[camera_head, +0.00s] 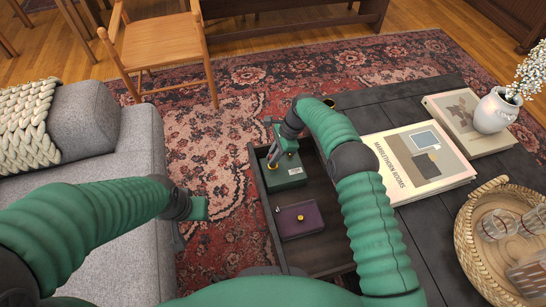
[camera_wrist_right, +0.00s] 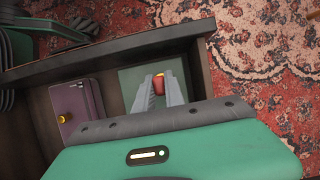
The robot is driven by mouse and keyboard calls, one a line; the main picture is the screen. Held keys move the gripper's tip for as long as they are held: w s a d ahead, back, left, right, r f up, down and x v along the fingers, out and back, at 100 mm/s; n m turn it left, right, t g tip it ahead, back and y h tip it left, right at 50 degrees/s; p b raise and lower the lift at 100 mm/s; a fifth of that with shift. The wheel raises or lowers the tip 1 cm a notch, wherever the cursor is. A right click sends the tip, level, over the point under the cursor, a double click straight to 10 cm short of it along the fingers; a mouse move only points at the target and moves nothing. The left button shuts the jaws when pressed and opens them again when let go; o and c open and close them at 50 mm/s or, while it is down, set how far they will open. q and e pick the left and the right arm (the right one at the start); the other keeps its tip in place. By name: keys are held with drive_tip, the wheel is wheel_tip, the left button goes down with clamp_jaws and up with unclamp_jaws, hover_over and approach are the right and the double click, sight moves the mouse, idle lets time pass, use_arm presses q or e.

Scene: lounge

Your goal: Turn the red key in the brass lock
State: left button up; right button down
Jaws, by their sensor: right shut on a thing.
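A green box (camera_head: 287,177) lies in an open dark drawer (camera_head: 330,257). A brass piece (camera_head: 271,166), apparently the lock, shows at its left side beside my right gripper (camera_head: 274,155). In the right wrist view the red key (camera_wrist_right: 158,85) sits between the two fingertips of this gripper (camera_wrist_right: 159,92), which is shut on it, over the green box (camera_wrist_right: 130,80). Brass shows just beyond the key; how deep the key sits is hidden. My left gripper (camera_head: 179,236) hangs beside the grey sofa, away from the drawer; its jaws are unclear.
A purple box (camera_head: 302,220) with a brass knob lies in the drawer near the green one. The dark table (camera_head: 400,110) bears books (camera_head: 420,160), a white vase (camera_head: 495,112) and a wicker basket (camera_head: 470,245). The grey sofa (camera_head: 130,150) stands at left, a wooden chair (camera_head: 165,45) behind.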

drive_tip(key=shift+s+f, duration=0.15)
drive_tip(key=shift+f, duration=0.2)
drive_tip(key=c, duration=1.9)
unclamp_jaws()
drive_tip(key=shift+d+n, duration=0.1)
drive_tip(key=shift+n, duration=0.2)
drive_tip(key=o, duration=0.6)
drive_tip(key=shift+c, duration=0.2)
drive_tip(key=shift+r, duration=0.1)
drive_tip(key=o, duration=0.4)
drive_tip(key=shift+r, duration=0.15)
drive_tip(key=shift+r, duration=0.15)
